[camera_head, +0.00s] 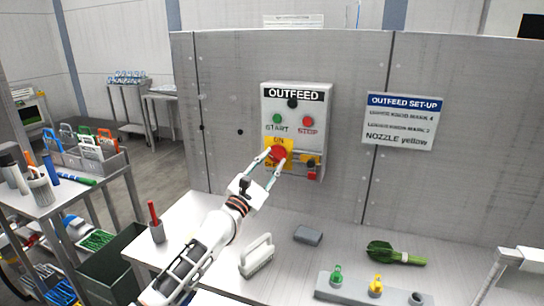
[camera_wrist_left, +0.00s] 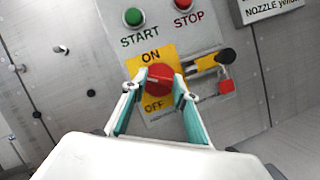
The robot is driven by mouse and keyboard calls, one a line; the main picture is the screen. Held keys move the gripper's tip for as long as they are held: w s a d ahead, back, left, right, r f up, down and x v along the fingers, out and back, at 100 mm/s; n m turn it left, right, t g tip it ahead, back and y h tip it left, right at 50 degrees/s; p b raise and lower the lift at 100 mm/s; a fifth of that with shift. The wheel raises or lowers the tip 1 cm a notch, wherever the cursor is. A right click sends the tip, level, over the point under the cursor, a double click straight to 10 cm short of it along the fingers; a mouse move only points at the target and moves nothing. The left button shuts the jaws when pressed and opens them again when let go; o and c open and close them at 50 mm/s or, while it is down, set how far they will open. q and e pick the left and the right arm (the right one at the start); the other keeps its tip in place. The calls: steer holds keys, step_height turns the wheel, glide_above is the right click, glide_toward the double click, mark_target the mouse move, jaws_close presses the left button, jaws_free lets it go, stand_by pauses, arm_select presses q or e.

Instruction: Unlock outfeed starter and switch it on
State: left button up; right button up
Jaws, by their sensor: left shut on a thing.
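The outfeed starter (camera_head: 292,100) is a light grey box labelled OUTFEED on the grey wall, with a green START button (camera_head: 277,118) and a red STOP button (camera_head: 308,121). Below them is a red rotary knob (camera_wrist_left: 160,78) on a yellow ON/OFF plate (camera_wrist_left: 150,57). My left gripper (camera_head: 277,156) is shut on the red knob, one finger on each side. A red padlock (camera_wrist_left: 226,86) hangs to the right of the knob, by a yellow-and-black part (camera_wrist_left: 205,63); it also shows in the head view (camera_head: 312,175). My right gripper is not in view.
An OUTFEED SET-UP sign (camera_head: 402,121) is on the wall to the right. A tool cart stands left.

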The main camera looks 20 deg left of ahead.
arm_select(q)
steer(key=shift+a+r+m+h, duration=0.15)
steer(key=shift+m+h, duration=0.25)
steer(key=shift+m, duration=0.4)
steer(key=shift+m+g+h+p, duration=0.4)
steer(key=shift+m+g+p, duration=0.25)
steer(key=shift+m, duration=1.05)
steer(key=m+g, duration=0.1)
steer(key=m, duration=0.1)
steer(key=m+g, duration=0.1)
steer(key=m, duration=0.1)
steer(key=shift+a+r+h, duration=0.1)
steer(key=shift+r+h, duration=0.05)
steer(key=shift+h, duration=0.25)
steer(key=m+g, duration=0.1)
steer(key=m, duration=0.2)
steer(key=shift+m, duration=0.5)
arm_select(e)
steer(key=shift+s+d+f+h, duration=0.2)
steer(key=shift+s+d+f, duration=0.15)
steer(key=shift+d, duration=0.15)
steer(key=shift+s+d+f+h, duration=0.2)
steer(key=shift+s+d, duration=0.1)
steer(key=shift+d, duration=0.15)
arm_select(q)
steer(key=shift+g, duration=0.25)
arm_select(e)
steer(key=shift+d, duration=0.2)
arm_select(q)
steer(key=shift+m, duration=0.3)
